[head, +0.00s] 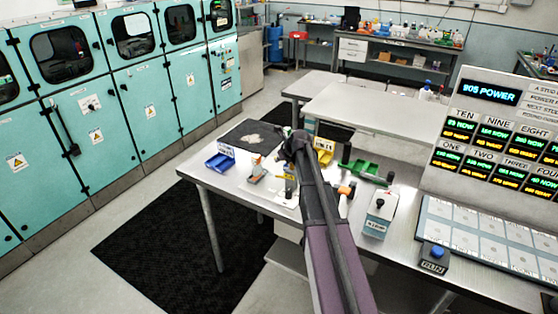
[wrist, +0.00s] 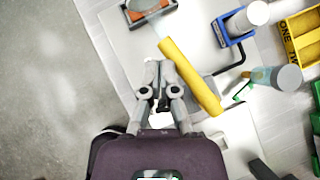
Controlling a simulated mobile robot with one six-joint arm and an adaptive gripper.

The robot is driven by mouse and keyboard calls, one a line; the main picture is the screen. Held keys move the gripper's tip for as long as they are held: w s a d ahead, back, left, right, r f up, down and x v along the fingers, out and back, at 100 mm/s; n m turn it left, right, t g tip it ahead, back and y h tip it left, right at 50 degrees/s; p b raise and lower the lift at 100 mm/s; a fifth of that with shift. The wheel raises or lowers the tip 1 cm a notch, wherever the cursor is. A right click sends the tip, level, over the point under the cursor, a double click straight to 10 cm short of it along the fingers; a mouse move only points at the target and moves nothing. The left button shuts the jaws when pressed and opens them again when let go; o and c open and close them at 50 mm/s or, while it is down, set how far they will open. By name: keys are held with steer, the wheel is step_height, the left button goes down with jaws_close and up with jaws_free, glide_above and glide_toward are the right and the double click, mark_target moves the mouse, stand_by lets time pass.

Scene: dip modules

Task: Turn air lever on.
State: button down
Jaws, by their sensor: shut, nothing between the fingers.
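A long yellow bar (wrist: 190,77), which looks like the air lever's handle, lies diagonally just right of my fingertips in the wrist view. My gripper (wrist: 158,68) is shut and empty, its tips close beside the bar's left edge. I cannot tell whether they touch it. The bar's mount and any on or off marking are not clear. In the head view my gripper (head: 290,150) is over the left part of the metal bench (head: 240,186), and my arm hides part of what lies below.
A blue holder with a white cylinder (wrist: 248,16), a yellow bin (wrist: 301,38) and a bottle (wrist: 286,77) stand right of the bar. An orange-and-grey block (wrist: 146,9) is above it.

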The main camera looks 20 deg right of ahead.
steer(key=shift+s, duration=0.1)
steer(key=s+a+r+p, duration=0.6)
steer(key=s+r+p, duration=0.2)
steer(key=shift+r+p, duration=0.3)
stand_by(0.7)
steer(key=shift+s, duration=0.1)
stand_by(0.4)
steer(key=s+a+f+n+g+b, duration=0.2)
steer(key=s+a+f+n+b, duration=0.1)
steer(key=s+n, duration=0.5)
steer(key=s+a+f+n+g+h+b, duration=0.1)
steer(key=s+a+f+n+g+b, duration=0.2)
steer(key=s+f+n, duration=0.3)
steer(key=s+a+f+n+g+h+b, duration=0.1)
steer(key=s+a+f+n+g+b, duration=0.1)
steer(key=s+n, duration=0.9)
step_height(320, 180, down, 3)
steer(key=a+n+b, duration=0.1)
steer(key=a+n, duration=0.1)
steer(key=n, duration=0.5)
steer(key=shift+s+b, duration=0.2)
steer(key=shift+b, duration=0.1)
